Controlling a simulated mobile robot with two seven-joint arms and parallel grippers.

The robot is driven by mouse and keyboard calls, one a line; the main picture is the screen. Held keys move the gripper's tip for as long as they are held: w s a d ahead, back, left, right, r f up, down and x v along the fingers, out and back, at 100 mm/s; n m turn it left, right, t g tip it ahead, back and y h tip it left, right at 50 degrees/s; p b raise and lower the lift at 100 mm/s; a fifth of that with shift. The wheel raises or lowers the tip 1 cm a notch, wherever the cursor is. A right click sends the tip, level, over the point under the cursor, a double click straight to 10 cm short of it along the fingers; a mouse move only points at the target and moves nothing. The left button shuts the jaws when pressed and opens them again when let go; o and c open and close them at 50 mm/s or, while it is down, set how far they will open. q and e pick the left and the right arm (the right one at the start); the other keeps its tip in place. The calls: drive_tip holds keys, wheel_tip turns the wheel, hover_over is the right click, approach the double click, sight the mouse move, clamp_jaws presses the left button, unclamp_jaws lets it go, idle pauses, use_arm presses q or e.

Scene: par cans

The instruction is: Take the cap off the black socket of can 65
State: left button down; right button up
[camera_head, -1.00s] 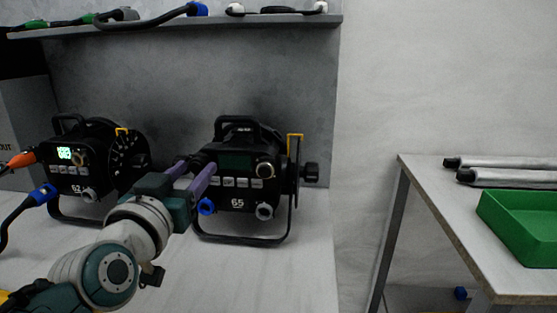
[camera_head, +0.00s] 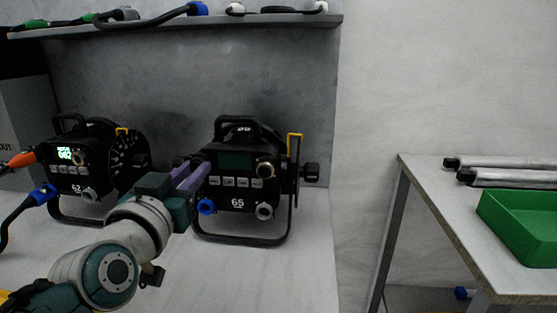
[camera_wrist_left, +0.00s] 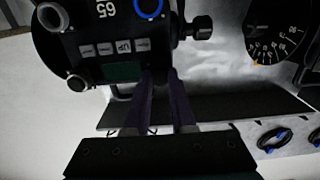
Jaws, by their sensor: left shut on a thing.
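Can 65 (camera_head: 238,185) is a black lamp standing upright on the grey-white table, its panel facing me. It also shows upside down in the left wrist view (camera_wrist_left: 100,35). On its panel are a blue socket (camera_head: 206,206), a silver-grey socket (camera_head: 264,211) and a metal-ringed socket (camera_head: 265,170). My left gripper (camera_head: 198,163) has its purple fingers at the panel's upper left corner, where the black socket sits. The fingers are shut on the black cap there, which is mostly hidden between the fingertips (camera_wrist_left: 160,74). My right gripper is not in view.
Can 62 (camera_head: 75,178) stands at the left with an orange plug (camera_head: 22,160) and a blue plug (camera_head: 42,194) on it. A shelf (camera_head: 270,20) with cables runs above. A side table at the right holds a green tray (camera_head: 520,232) and dark-ended rolls (camera_head: 510,176).

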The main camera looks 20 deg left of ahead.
use_arm(q)
drive_tip(key=shift+s, duration=0.1)
idle(0.4)
drive_tip(key=shift+p+v, duration=0.75)
drive_tip(key=shift+v, duration=0.3)
drive_tip(key=shift+p+v, duration=0.95)
drive_tip(key=shift+v, duration=0.95)
